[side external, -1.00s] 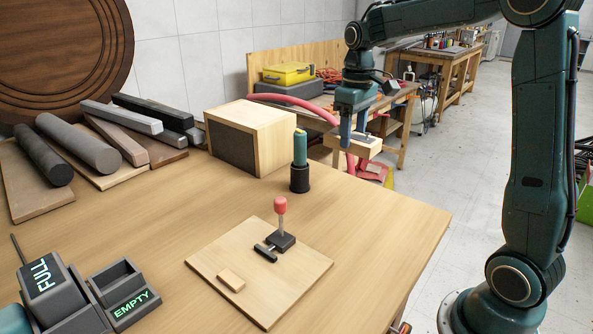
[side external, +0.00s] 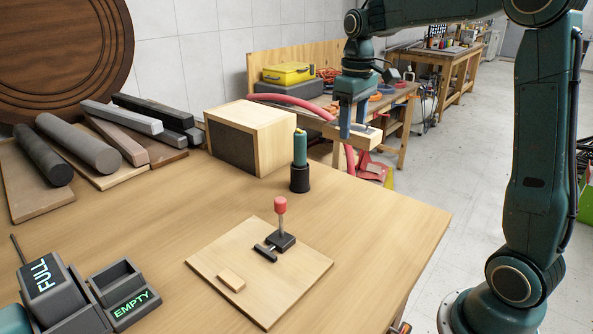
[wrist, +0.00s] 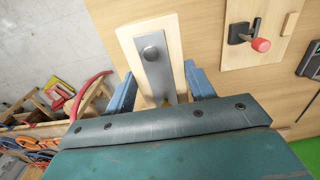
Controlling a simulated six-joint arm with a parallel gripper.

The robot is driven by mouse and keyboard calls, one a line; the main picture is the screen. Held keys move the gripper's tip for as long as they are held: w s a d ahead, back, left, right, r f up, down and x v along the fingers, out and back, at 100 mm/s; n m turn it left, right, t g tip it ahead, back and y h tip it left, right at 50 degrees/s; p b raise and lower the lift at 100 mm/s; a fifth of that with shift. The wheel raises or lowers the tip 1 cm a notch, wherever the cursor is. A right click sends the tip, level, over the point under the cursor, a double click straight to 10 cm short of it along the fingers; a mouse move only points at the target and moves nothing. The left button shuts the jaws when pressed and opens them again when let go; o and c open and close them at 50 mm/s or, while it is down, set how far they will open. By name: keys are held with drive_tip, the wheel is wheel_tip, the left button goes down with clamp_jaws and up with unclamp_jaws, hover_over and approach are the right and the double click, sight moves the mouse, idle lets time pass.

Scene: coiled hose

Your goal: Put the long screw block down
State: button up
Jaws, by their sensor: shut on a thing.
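The long screw block (side external: 367,139) is a pale wooden bar held in the air beyond the table's far right edge in the side external view. In the wrist view, the block (wrist: 132,42) carries a grey metal strip with a round dark screw head (wrist: 150,53). My gripper (side external: 354,132) is shut on it, with one blue finger on each side. In the wrist view, my gripper's (wrist: 160,88) fingers flank the block's near part, and its near end is hidden by the gripper body.
The wooden table (side external: 370,215) has free room at its right.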

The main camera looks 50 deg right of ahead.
drive_tip(key=w+a+r, duration=0.1)
drive_tip(key=w+a, duration=0.1)
drive_tip(key=a, duration=1.3)
drive_tip(key=w+a+r, duration=0.1)
drive_tip(key=w+a, duration=0.1)
drive_tip(key=a, duration=1.3)
drive_tip(key=f, duration=1.6)
drive_tip(key=shift+s+d+f, duration=0.1)
drive_tip(key=shift+s+d, duration=0.05)
drive_tip(key=shift+d, duration=0.05)
drive_tip(key=shift+f, duration=0.1)
drive_tip(key=shift+f, duration=2.05)
drive_tip(key=shift+f, duration=0.1)
drive_tip(key=o, duration=1.1)
drive_tip(key=shift+c, duration=0.2)
